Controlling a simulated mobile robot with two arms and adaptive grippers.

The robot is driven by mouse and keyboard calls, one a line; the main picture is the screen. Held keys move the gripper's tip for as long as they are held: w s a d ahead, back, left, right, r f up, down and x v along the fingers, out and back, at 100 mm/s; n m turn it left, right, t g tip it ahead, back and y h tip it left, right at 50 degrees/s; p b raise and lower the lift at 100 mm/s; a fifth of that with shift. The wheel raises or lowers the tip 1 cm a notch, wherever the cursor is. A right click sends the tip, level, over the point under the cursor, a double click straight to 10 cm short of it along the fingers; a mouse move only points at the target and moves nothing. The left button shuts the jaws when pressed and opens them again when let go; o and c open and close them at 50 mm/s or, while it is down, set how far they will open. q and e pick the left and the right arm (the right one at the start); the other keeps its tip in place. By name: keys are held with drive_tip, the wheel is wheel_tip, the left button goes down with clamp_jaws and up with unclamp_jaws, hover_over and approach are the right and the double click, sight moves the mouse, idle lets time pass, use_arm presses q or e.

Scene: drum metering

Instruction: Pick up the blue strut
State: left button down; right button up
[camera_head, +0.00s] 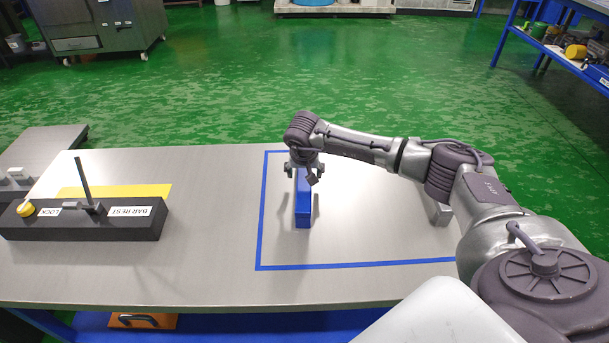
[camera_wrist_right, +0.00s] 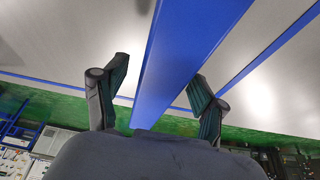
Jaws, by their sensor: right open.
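The blue strut (camera_head: 303,208) is a long blue bar lying on the grey table inside a blue taped outline. In the head view its far end is hidden under my right gripper (camera_head: 304,172). The right gripper is open and points down over the strut. My left gripper does not show in either view.
A dark fixture (camera_head: 120,222) labelled BAR REST and LOCK, with a yellow knob (camera_head: 25,209) and an upright rod (camera_head: 84,180), sits at the table's left. A grey block (camera_head: 438,212) stands right of the strut. The table (camera_head: 215,250) between fixture and outline is clear.

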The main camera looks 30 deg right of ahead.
clamp_jaws()
drive_tip(key=shift+r, duration=0.1)
drive_tip(key=shift+r, duration=0.1)
idle(0.3)
